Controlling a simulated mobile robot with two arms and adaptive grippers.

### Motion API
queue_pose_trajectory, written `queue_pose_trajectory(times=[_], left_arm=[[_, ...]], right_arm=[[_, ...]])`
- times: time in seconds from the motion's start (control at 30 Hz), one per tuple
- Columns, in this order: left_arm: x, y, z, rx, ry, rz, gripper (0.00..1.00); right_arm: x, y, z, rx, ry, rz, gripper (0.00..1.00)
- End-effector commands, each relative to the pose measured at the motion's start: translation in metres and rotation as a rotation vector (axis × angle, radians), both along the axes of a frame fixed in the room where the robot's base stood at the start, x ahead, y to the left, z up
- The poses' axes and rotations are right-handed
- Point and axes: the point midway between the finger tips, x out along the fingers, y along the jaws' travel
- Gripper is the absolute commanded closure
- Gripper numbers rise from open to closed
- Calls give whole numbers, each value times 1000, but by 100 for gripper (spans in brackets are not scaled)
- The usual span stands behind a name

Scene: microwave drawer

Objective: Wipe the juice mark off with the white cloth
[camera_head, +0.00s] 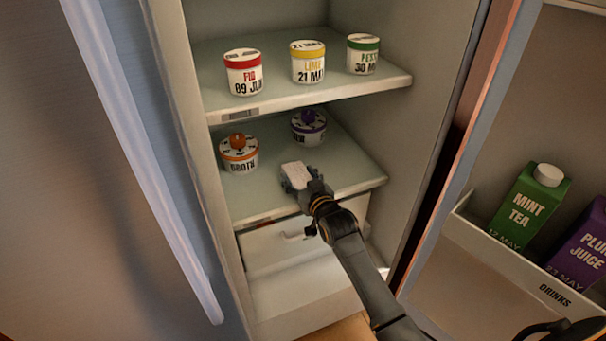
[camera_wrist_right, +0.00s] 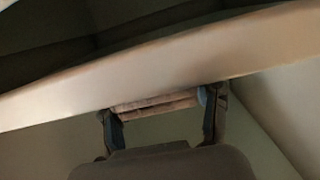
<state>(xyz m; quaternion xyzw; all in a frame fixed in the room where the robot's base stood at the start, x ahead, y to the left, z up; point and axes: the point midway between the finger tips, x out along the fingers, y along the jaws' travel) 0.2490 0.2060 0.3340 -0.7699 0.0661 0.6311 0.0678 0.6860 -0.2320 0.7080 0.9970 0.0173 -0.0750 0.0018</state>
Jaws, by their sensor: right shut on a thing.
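My right gripper (camera_head: 300,182) reaches into the open fridge at the front part of the lower shelf (camera_head: 350,165). It is shut on the white cloth (camera_head: 296,172), which lies over or just above the shelf; I cannot tell whether it touches. In the right wrist view the folded cloth (camera_wrist_right: 155,104) sits between the two fingers (camera_wrist_right: 160,120), close to the pale shelf edge (camera_wrist_right: 150,65). I see no juice mark in either view; the cloth and gripper hide part of the shelf. My left gripper is not in view.
An orange-lidded tub (camera_head: 239,155) and a purple-lidded tub (camera_head: 308,128) stand behind the cloth. Three tubs stand on the upper shelf (camera_head: 275,105). A white drawer (camera_head: 275,250) is below. The open door (camera_head: 450,170) at right holds cartons, including mint tea (camera_head: 530,207).

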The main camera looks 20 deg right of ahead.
Motion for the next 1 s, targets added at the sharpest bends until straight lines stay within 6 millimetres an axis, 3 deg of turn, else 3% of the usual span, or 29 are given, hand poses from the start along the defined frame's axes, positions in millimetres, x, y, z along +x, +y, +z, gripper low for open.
queue_pose_trajectory(times=[0.6, 1.0], left_arm=[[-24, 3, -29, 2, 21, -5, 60], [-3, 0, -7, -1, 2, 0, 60]], right_arm=[[-1, 34, -2, 0, 3, 0, 62], [19, 34, -4, 0, 2, 0, 62]])
